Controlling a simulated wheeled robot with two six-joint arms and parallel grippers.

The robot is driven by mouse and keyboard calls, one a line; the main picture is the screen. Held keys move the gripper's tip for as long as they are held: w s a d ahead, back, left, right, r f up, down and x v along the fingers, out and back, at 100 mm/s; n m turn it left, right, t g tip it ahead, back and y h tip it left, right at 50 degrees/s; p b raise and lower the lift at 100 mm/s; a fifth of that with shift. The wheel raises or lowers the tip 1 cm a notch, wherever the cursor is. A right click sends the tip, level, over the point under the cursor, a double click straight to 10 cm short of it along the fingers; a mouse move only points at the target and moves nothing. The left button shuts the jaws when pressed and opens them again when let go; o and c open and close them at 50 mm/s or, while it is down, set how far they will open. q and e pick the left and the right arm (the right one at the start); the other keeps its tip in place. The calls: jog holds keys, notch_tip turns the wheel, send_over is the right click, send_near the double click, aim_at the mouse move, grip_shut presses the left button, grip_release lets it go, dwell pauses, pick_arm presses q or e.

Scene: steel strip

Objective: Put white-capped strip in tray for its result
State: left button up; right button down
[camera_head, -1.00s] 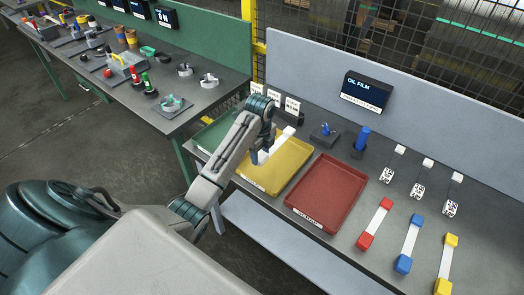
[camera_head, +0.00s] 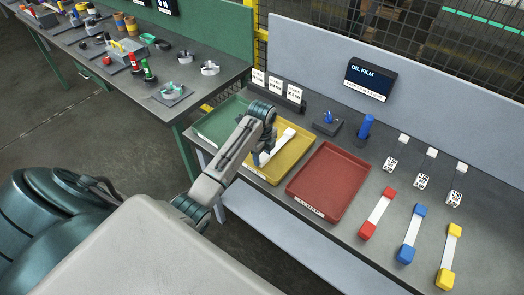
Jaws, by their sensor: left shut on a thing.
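The white-capped strip (camera_head: 286,136) is a pale white bar at the yellow tray (camera_head: 299,147). It slants from upper right to lower left, over or in the tray; I cannot tell whether it touches the tray floor. The green tray (camera_head: 218,126) is left of the yellow one, partly behind my arm. The red tray (camera_head: 330,180) is to the right and empty. My right gripper is out of view.
Red-capped (camera_head: 377,213), blue-capped (camera_head: 411,234) and yellow-capped (camera_head: 449,258) strips lie at the right. A blue cylinder (camera_head: 364,129) and a small blue item (camera_head: 328,121) stand behind the trays. A display (camera_head: 369,78) reads "OIL FILM". Another bench (camera_head: 185,115) is at the left.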

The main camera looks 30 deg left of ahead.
pick_arm(q)
jog(key=shift+f, duration=0.5)
dwell(0.3)
jog(key=o, duration=1.1)
jog(key=shift+f, duration=0.1)
jog(key=shift+w+r+b, duration=0.1)
jog(key=shift+r+b, duration=0.2)
jog(key=shift+r, duration=0.1)
notch_tip(320, 180, up, 5)
jog(key=shift+f+b, duration=0.1)
jog(key=shift+b, duration=0.85)
notch_tip(320, 180, up, 4)
jog(key=shift+r+p, duration=0.1)
jog(key=shift+p, duration=0.75)
jog(key=shift+r+p, duration=0.6)
jog(key=shift+p, duration=0.1)
